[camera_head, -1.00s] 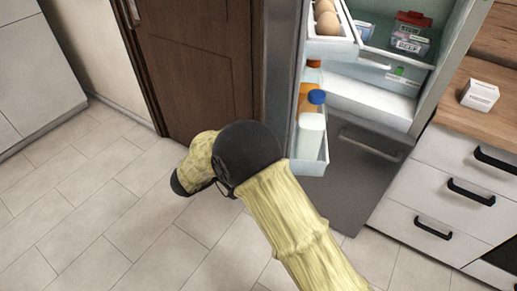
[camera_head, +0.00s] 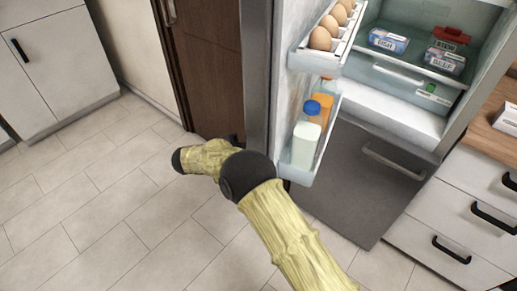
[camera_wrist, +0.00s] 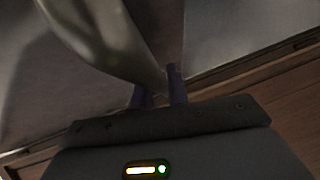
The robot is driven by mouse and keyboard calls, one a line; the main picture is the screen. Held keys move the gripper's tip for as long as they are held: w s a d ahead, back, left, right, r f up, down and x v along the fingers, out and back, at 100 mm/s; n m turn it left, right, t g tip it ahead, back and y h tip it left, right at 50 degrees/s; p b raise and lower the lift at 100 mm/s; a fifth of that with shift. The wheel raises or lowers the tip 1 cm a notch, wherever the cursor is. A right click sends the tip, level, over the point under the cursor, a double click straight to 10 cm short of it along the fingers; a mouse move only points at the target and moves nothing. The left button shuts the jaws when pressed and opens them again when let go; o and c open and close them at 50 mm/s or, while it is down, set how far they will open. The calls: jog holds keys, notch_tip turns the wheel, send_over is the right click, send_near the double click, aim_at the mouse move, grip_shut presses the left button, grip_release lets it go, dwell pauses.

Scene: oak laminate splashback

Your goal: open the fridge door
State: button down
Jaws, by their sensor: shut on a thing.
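The fridge door (camera_head: 257,75) stands wide open on the left of the fridge (camera_head: 455,110), its inner side with shelves facing right. In the wrist view a curved grey metal bar, which looks like the door handle (camera_wrist: 105,45), runs down between the dark fingers of my gripper (camera_wrist: 158,98). My gripper is shut on this handle. In the head view my yellow-sleeved arm reaches to the door's outer side; the gripper's fingers and the handle cannot be made out there.
The door holds eggs (camera_head: 330,32), an orange bottle (camera_head: 319,105) and a white blue-capped bottle (camera_head: 306,140). Packed food boxes (camera_head: 388,40) lie inside the fridge. A brown wooden door (camera_head: 212,65) stands behind the fridge door. White drawers (camera_head: 470,215) are right. Tiled floor (camera_head: 100,215) is clear at left.

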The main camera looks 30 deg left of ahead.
jog(key=shift+w+a+m, duration=0.25)
jog(key=shift+a+m, duration=0.05)
jog(key=shift+a, duration=0.75)
jog(key=shift+g+h, duration=0.3)
jog(key=c, duration=1.4)
grip_release()
jog(key=shift+d+f, duration=0.1)
jog(key=shift+o, duration=0.2)
jog(key=v, duration=0.7)
jog(key=shift+s+a, duration=0.25)
jog(key=shift+s, duration=0.05)
